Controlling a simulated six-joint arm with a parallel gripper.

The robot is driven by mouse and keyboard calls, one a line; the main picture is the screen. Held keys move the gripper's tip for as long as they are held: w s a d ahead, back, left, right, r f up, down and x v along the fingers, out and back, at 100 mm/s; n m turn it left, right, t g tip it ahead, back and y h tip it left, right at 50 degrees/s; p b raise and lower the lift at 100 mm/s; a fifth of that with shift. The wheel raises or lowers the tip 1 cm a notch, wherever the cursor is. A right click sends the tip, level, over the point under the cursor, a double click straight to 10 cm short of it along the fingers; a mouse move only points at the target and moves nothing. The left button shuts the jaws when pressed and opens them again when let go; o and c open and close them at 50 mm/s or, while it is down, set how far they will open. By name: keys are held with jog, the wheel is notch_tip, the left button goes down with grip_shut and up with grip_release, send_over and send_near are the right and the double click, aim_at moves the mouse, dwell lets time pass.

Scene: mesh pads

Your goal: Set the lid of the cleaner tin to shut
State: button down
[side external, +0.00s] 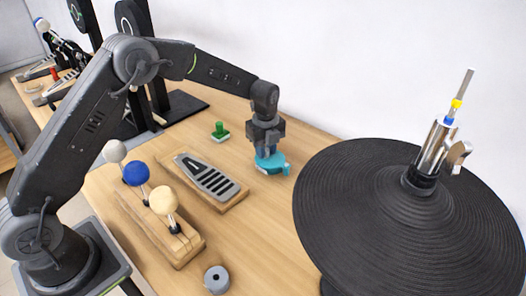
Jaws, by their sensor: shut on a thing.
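The cleaner tin (273,166) is a small teal, round thing on the wooden table, left of the big black pad. A small teal tab sticks out at its right side. My gripper (267,150) points down from above and is shut on the upper, bluer part of the tin. The fingers hide much of that part. I cannot tell whether they grip the lid or the body, or how the lid sits.
The wide black ridged pad (350,205) with its upright rod (436,145) stands close on the right. A grey pedal-like plate (207,177), a wooden rack (160,225) with round-headed beaters, a green knob (219,131) and a grey roll (217,279) are nearby.

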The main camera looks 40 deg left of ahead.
aim_at(267, 148)
jog(key=shift+w+r+m, duration=0.1)
jog(key=shift+w+m, duration=0.35)
jog(key=shift+m, duration=0.15)
jog(key=c, duration=0.9)
grip_release()
jog(key=shift+c, duration=0.2)
notch_tip(267, 148, up, 14)
